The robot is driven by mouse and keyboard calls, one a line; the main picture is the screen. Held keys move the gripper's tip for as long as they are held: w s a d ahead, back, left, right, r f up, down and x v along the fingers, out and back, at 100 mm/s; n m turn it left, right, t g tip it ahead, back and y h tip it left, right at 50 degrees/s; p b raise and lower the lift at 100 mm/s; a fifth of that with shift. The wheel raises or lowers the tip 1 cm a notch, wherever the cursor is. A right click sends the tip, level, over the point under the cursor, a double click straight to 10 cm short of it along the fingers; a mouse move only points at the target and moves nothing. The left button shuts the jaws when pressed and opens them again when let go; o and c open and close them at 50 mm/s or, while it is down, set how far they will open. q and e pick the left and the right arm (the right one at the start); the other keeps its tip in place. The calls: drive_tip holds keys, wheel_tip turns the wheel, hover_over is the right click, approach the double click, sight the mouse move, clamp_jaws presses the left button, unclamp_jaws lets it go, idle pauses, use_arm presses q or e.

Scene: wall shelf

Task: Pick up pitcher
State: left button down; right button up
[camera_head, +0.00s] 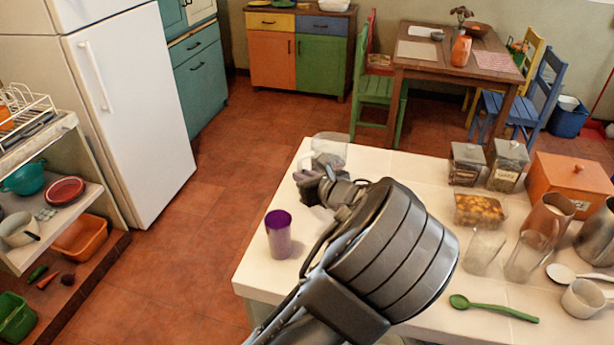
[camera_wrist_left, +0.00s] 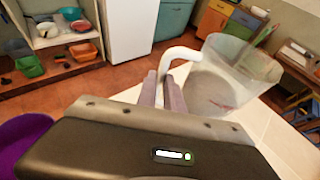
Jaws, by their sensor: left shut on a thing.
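The clear pitcher (camera_wrist_left: 228,75) with a white handle (camera_wrist_left: 180,56) is in the left wrist view, just beyond my fingers. In the head view the pitcher (camera_head: 330,148) shows at the far left part of the white counter (camera_head: 262,268), partly hidden by my wrist. My left gripper (camera_wrist_left: 165,92) is shut on the pitcher's handle. I cannot tell whether the pitcher's base touches the counter. My right gripper is out of view.
A purple cup (camera_head: 278,235) stands near the counter's left edge, close to my left wrist. Open floor lies left of the counter.

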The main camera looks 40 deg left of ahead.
use_arm(q)
wheel_tip(320, 180, up, 10)
drive_tip(key=p, duration=0.1)
idle(0.9)
idle(0.5)
drive_tip(key=c, duration=2)
unclamp_jaws()
clamp_jaws()
drive_tip(key=shift+r, duration=0.15)
